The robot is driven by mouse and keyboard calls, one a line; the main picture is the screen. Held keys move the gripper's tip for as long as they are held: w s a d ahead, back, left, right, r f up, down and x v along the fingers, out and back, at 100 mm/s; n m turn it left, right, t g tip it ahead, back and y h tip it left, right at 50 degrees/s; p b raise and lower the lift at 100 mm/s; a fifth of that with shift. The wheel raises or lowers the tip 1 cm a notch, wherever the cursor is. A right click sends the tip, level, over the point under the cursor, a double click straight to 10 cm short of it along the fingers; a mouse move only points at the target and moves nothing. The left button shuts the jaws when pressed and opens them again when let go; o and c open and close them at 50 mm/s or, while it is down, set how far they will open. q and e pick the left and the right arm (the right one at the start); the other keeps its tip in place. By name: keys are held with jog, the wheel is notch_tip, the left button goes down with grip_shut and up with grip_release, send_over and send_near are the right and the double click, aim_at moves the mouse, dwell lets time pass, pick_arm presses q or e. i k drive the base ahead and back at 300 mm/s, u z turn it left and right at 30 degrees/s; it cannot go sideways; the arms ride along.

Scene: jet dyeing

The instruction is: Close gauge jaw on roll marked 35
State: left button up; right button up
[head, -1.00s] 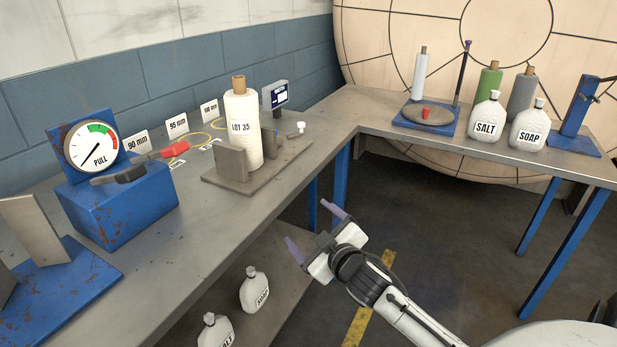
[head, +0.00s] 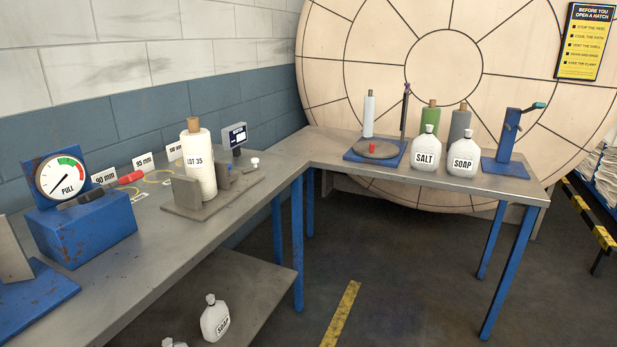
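The white roll marked LOT 35 (head: 200,172) stands upright on the grey gauge base (head: 215,207) on the left bench. A grey upright block (head: 186,192) is at its front left. A smaller grey-blue jaw piece (head: 223,176) is on its right side; whether it touches the roll I cannot tell. A small white knob (head: 255,162) is at the right end of the gauge, and a small display (head: 235,137) stands behind. Neither of my grippers is in view.
A blue box with a PULL dial (head: 62,175) and size cards (head: 144,160) are on the left bench (head: 150,262). The right bench (head: 330,147) holds SALT (head: 426,150) and SOAP (head: 463,155) jugs, several rolls and a blue stand (head: 508,150). Open floor lies between and in front.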

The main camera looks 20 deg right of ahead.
aim_at(224, 176)
jog(key=z, duration=0.4)
jog(key=i, duration=1.25)
jog(key=u, duration=2.6)
jog(key=k, duration=1.15)
jog(key=z, duration=0.3)
